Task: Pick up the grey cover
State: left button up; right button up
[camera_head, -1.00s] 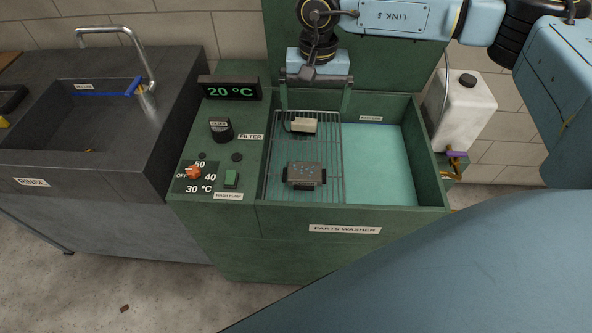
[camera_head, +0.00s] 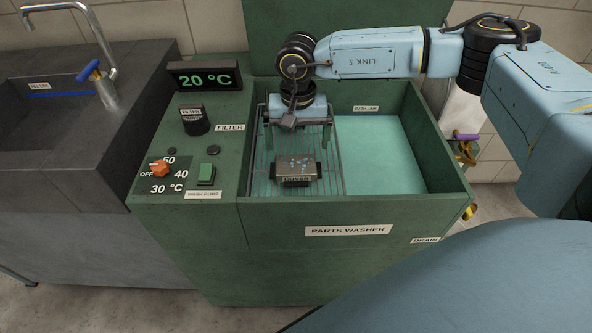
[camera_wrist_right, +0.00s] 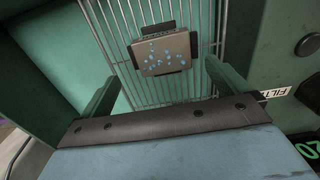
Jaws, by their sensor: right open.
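The grey cover (camera_head: 297,165) is a small brownish-grey block with pale blue specks and dark tabs at its sides. It lies on the wire rack (camera_head: 261,180) in the left part of the green parts washer (camera_head: 290,218). In the right wrist view the cover (camera_wrist_right: 163,54) lies beyond the fingertips, on the rack bars. My right gripper (camera_head: 297,138) is open and empty, its fingers pointing down just behind the cover in the head view, apart from it. My left gripper is not in view.
A blue-green basin floor (camera_head: 380,155) fills the washer's right side. The washer's raised walls surround the rack. A control panel with an orange knob (camera_head: 160,168) and a temperature display (camera_head: 205,75) stands left of it, then a dark sink (camera_head: 105,130).

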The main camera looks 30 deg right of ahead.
aim_at(296, 168)
notch_tip(296, 168, down, 7)
jog(key=shift+a+f+b, duration=0.15)
jog(key=shift+b, duration=0.6)
jog(key=shift+f, duration=0.55)
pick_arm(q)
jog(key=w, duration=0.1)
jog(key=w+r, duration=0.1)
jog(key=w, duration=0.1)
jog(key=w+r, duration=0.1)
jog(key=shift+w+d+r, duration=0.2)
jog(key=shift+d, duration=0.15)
pick_arm(e)
jog(key=shift+w, duration=0.1)
jog(key=c, duration=1.1)
